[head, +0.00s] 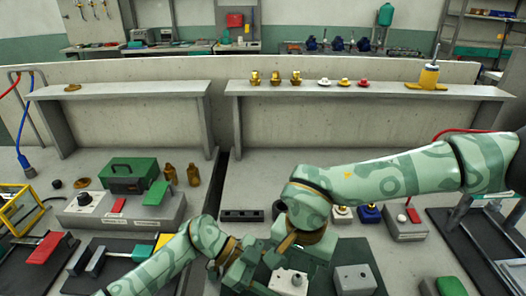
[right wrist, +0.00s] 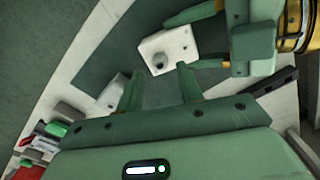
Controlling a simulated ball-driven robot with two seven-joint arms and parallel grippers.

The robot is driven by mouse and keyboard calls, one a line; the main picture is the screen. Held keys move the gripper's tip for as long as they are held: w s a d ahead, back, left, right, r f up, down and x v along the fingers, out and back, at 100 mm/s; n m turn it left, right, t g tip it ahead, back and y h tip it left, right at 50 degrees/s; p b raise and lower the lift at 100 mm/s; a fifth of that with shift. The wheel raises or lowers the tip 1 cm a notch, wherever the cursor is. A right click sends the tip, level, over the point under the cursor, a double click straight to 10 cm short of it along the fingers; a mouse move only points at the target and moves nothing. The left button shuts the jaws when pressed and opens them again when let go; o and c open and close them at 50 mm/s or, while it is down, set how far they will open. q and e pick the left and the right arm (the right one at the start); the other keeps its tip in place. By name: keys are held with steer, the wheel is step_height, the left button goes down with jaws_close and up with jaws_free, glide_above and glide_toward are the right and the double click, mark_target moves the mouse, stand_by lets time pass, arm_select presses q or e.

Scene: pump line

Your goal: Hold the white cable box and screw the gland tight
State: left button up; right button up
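The white cable box (head: 287,282) stands on a dark mat at the bottom middle of the head view. In the right wrist view the white cable box (right wrist: 176,42) shows a dark round gland (right wrist: 158,61) on it. My left gripper (head: 262,272) is at the box's left; in the right wrist view its fingers lie apart on two sides of the box, with a gap visible. My right gripper (right wrist: 158,82) is open and empty above the mat, its fingers short of the gland. In the head view the right wrist partly hides the right fingers.
A second pale box (head: 355,279) stands on the mat to the right. A black block (head: 242,215) and blue and white knobs lie behind. A green case (head: 128,174) on a grey unit stands at left. A raised shelf (head: 400,91) runs along the back.

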mark_target(297, 276)
stand_by(0.4)
steer(key=shift+f, duration=1.6)
steer(key=shift+c, duration=0.4)
steer(key=c, duration=0.7)
